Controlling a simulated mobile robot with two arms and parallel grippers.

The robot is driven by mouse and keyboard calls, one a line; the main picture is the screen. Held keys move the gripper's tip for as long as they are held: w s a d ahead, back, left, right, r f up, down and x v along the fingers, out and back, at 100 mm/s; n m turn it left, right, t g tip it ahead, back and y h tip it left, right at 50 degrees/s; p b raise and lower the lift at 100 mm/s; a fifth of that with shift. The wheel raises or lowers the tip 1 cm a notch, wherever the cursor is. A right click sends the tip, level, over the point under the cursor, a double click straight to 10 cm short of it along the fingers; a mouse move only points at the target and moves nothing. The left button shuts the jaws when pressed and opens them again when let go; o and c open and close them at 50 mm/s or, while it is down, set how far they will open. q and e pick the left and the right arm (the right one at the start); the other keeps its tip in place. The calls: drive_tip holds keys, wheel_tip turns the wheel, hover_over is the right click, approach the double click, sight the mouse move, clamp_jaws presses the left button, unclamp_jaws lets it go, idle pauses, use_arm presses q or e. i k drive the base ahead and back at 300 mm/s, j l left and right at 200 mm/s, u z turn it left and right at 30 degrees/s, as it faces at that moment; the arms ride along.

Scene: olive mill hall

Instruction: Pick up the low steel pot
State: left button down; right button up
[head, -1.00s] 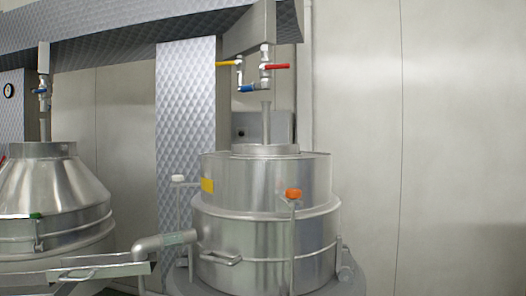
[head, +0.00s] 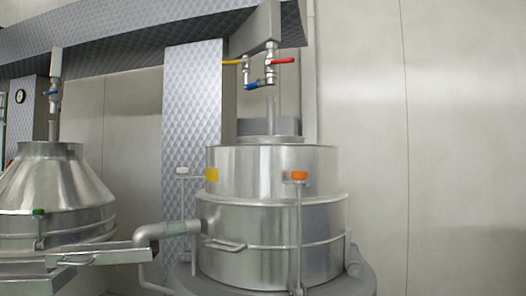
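I see no low steel pot that I can pick out in the head view. Neither my left nor my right gripper is in view. A large steel machine vessel (head: 265,225) with a stepped round body stands right of the middle. It has a yellow label, a white-capped rod at its left and an orange-capped rod at its front.
A cone-topped steel vessel (head: 52,190) stands at the left. A steel trough (head: 85,256) and a bent pipe (head: 160,232) lie between the vessels. Valves with coloured handles (head: 262,72) hang above. A bare pale wall (head: 450,150) fills the right.

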sight(271, 137)
drive_tip(key=i+l+u, duration=0.2)
drive_tip(key=u, duration=0.25)
drive_tip(key=i+l+u, duration=0.1)
drive_tip(key=l+u, duration=0.3)
